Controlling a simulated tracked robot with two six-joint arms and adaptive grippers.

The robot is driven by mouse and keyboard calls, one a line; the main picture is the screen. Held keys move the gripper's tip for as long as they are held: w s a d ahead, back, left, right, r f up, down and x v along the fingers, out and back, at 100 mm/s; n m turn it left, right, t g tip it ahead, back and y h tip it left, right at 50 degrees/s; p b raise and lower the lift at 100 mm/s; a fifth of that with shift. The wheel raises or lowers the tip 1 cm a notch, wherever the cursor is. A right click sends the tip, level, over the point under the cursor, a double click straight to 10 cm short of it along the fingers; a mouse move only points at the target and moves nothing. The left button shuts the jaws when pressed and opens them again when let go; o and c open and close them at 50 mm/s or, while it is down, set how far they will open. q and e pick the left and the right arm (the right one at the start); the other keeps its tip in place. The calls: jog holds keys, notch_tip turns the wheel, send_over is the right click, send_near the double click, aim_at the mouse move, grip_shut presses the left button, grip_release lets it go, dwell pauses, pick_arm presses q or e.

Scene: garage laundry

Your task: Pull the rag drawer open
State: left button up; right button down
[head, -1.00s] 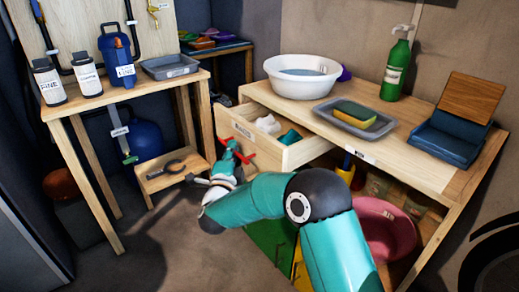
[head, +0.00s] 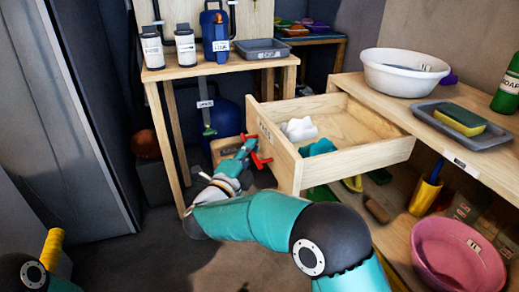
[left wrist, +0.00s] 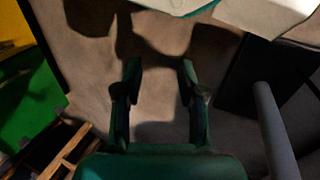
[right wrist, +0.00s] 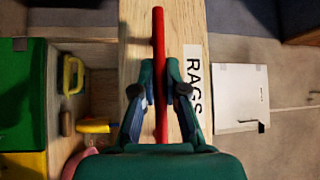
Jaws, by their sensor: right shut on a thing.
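The wooden rag drawer (head: 276,150) stands pulled far out of the bench, with white and teal cloths (head: 300,130) inside. Its red handle (right wrist: 159,40) runs between the fingers of my right gripper (right wrist: 172,78) in the right wrist view. That gripper is shut on the handle, beside the RAGS label (right wrist: 194,85) on the drawer front. In the head view the right gripper (head: 250,150) is at the drawer front, partly hidden by its own arm. My left gripper (left wrist: 160,75) is open and empty above the floor in the left wrist view.
The bench bears a white basin (head: 390,78), a grey tray (head: 490,140) with a sponge, and a green soap bottle (head: 508,88). A pink tub (head: 445,255) is on the shelf below. A side table (head: 190,70) stands close behind the drawer front.

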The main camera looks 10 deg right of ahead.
jog(key=shift+s+d+f, duration=0.1)
jog(key=shift+f, duration=0.3)
jog(key=c, duration=1.3)
grip_release()
jog(key=shift+r, duration=0.1)
jog(key=shift+o, duration=0.5)
jog(key=shift+r, duration=0.15)
jog(key=v, duration=0.7)
jog(key=shift+s+a, duration=0.15)
jog(key=shift+a, duration=0.05)
